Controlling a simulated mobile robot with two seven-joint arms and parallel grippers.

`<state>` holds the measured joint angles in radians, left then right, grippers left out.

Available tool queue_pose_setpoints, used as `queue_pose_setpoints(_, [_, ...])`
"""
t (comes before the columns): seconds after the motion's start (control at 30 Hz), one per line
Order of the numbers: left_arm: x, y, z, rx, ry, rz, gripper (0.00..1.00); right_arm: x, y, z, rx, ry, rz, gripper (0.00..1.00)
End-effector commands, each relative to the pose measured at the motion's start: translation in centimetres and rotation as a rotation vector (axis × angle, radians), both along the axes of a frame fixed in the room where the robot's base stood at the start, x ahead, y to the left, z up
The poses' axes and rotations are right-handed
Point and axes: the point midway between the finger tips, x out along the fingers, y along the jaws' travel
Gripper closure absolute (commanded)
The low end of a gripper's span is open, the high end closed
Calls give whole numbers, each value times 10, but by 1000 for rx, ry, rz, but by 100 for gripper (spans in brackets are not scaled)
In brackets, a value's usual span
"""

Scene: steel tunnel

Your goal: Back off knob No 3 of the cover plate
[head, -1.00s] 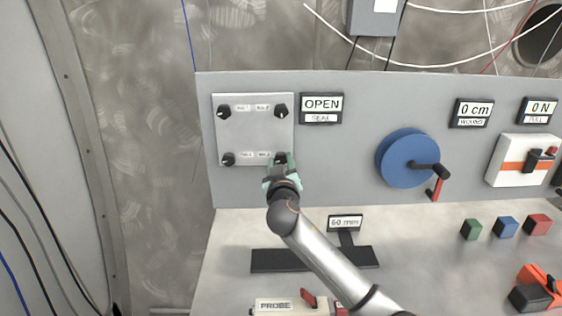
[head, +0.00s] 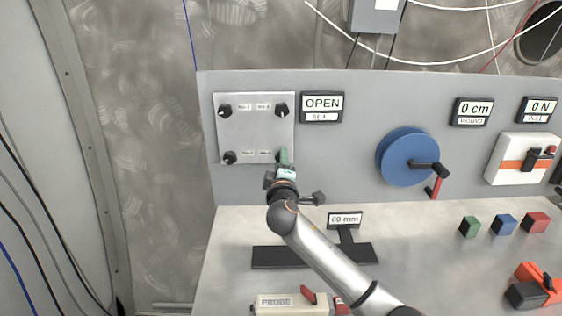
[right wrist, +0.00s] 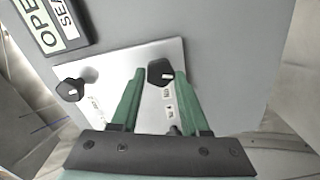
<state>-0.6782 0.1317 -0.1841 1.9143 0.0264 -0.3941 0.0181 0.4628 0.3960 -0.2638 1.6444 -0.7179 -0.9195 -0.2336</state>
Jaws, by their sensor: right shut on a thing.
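The square light-grey cover plate (head: 256,132) has dark knobs at its corners: top left (head: 225,111), top right (head: 281,110), bottom left (head: 230,158) and bottom right. Its small number labels are too blurred to read for certain. My right gripper (head: 284,154) is at the bottom-right knob and mostly hides it in the head view. In the right wrist view its green fingers (right wrist: 159,72) stand on either side of that knob (right wrist: 160,75), shut on it. The top-right knob (right wrist: 70,90) is free beside them. My left gripper is not in view.
An OPEN sign (head: 321,107) hangs right of the plate. A blue crank wheel (head: 406,157) and a white box (head: 520,160) are further right.

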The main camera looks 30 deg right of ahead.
Motion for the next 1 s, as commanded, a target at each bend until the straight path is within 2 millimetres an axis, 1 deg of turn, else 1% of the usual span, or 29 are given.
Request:
queue_pose_setpoints(0.2, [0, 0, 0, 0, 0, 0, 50, 0, 0, 0, -157, 95, 1, 100])
queue_pose_setpoints(0.5, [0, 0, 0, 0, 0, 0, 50, 0, 1, -1, -301, 184, 1, 100])
queue_pose_setpoints(0.7, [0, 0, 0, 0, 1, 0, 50, 0, 0, -1, -346, 212, 1, 100])
queue_pose_setpoints(1.0, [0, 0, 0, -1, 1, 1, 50, 0, 1, -1, -362, 221, 2, 100])
